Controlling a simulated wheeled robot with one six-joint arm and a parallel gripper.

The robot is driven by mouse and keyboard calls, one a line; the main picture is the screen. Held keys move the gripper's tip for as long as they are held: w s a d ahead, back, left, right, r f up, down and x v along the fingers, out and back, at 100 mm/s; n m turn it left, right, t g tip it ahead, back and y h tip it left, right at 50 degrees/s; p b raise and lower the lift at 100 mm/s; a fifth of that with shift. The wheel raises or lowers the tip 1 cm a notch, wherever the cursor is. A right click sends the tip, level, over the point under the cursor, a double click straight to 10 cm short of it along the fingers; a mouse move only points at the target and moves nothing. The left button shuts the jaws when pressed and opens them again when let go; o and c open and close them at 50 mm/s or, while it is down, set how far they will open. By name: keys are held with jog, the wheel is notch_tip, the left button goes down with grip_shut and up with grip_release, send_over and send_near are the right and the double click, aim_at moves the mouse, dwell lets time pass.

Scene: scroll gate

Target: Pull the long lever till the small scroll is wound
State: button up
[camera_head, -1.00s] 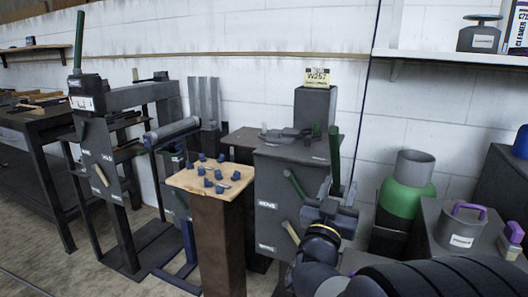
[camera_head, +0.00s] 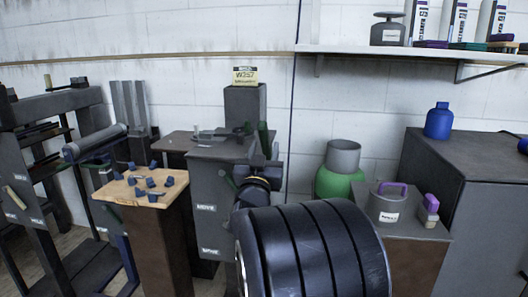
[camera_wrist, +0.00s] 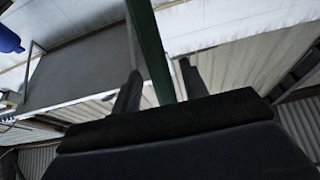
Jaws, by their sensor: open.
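A dark cabinet (camera_head: 208,215) with white labels stands in the middle of the head view. A green lever (camera_head: 263,135) rises at its right side, partly behind my gripper (camera_head: 260,160). A second, tilted green handle (camera_head: 228,183) is on the cabinet front. In the wrist view a long green bar (camera_wrist: 148,40) runs between my open fingers (camera_wrist: 160,88); I cannot tell whether they touch it. Which lever is the long one is unclear. A grey roller (camera_head: 95,142) sits on a stand at the left. No scroll can be clearly made out, nor how it is wound.
A wooden-topped pedestal (camera_head: 112,190) with several small blue pieces stands left of the cabinet. At the right are a green round vessel (camera_head: 336,183), a grey canister with a purple handle (camera_head: 388,202) and a blue bottle (camera_head: 438,121) on a dark cabinet. A shelf (camera_head: 420,52) hangs above.

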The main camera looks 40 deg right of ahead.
jog(key=shift+d, duration=0.1)
jog(key=shift+c, duration=0.2)
grip_shut()
dwell(0.5)
